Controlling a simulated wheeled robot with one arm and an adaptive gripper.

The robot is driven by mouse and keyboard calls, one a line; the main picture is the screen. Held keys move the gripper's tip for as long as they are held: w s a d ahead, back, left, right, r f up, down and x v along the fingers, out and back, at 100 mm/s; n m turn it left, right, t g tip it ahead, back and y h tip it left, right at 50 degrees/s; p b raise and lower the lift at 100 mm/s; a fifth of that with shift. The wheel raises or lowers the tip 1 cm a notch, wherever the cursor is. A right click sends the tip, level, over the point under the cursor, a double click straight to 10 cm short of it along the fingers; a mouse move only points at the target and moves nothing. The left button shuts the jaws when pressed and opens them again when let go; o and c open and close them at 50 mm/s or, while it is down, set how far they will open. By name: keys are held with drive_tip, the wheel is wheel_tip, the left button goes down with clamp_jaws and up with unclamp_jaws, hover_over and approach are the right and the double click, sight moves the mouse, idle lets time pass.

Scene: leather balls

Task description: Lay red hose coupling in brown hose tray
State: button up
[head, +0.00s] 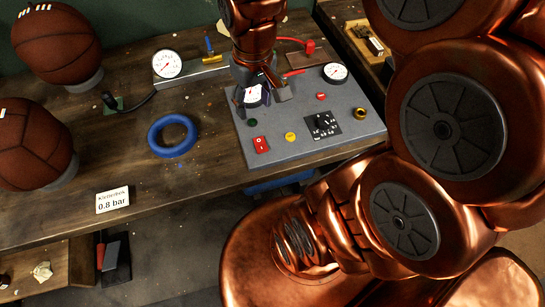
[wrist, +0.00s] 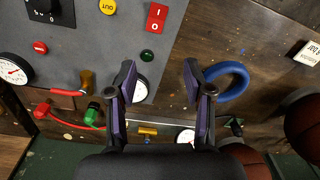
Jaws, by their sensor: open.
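The red hose coupling (head: 310,46) is at the back right of the bench in the head view, with a thin red hose running left from it. It also shows at the lower left of the wrist view (wrist: 42,110). It appears to lie at or on the brown hose tray (head: 300,60), a flat brown piece behind the grey panel; I cannot tell how fully it rests inside. My gripper (head: 262,98) is open and empty above the panel's left part, near a white gauge. In the wrist view, nothing is between its fingers (wrist: 160,76). The coupling is well apart from it.
The grey panel (head: 300,147) carries gauges, buttons, a switch and a red-handled valve (wrist: 68,92). A green coupling (wrist: 93,115) stands near my finger. A blue ring (head: 172,135), a card (head: 112,200) and leather balls (head: 55,45) are to the left. Bare wood lies between them.

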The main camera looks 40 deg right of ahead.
drive_tip(key=s+a+f+g, duration=0.1)
drive_tip(key=s+a, duration=0.4)
drive_tip(key=s, duration=0.8)
drive_tip(key=shift+f+g+h, duration=0.2)
drive_tip(key=shift+g+h, duration=0.1)
drive_tip(key=shift+g, duration=0.2)
